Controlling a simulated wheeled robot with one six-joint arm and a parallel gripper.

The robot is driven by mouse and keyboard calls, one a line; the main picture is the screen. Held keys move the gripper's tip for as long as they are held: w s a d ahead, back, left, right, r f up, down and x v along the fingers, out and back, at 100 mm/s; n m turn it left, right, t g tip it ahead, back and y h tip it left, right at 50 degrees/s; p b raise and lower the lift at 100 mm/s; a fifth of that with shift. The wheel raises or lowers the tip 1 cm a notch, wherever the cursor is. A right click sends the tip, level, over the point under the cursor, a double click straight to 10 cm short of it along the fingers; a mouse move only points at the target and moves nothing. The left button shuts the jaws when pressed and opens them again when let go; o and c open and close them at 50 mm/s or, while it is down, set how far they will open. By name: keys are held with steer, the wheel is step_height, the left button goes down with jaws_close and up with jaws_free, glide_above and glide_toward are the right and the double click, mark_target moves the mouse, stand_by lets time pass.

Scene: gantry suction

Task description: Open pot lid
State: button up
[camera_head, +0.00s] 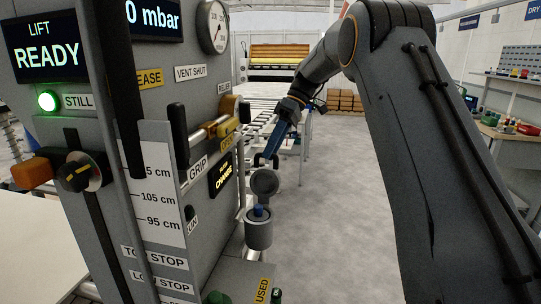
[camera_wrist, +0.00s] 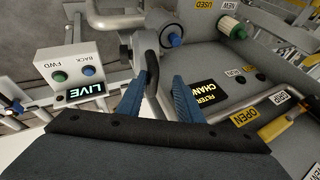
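The grey pot (camera_head: 258,235) hangs at the lower right side of the grey panel, its mouth uncovered with a blue piece (camera_head: 259,211) inside. Its round grey lid (camera_head: 265,183) stands raised above the mouth, with a black loop handle (camera_head: 267,158) on its upper side. In the wrist view the handle (camera_wrist: 152,72) lies ahead and between the spread blue fingers, and the blue piece (camera_wrist: 173,39) shows beyond. My gripper (camera_wrist: 157,88) is open. In the head view my gripper (camera_head: 275,139) is just above the handle. I cannot tell whether a finger touches it.
The panel (camera_head: 215,110) with levers and knobs stands close on the left. A "FILTER CHANGE" display (camera_wrist: 207,93) is beside my gripper. A green-ended white cylinder (camera_wrist: 230,27) lies near the "USED" label. A FWD/BACK control box (camera_wrist: 78,75) is at left. Open floor (camera_head: 335,200) lies right of the pot.

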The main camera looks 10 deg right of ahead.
steer(key=b+v, duration=0.2)
steer(key=v, duration=0.4)
steer(key=shift+d, duration=0.2)
steer(key=shift+r, duration=0.1)
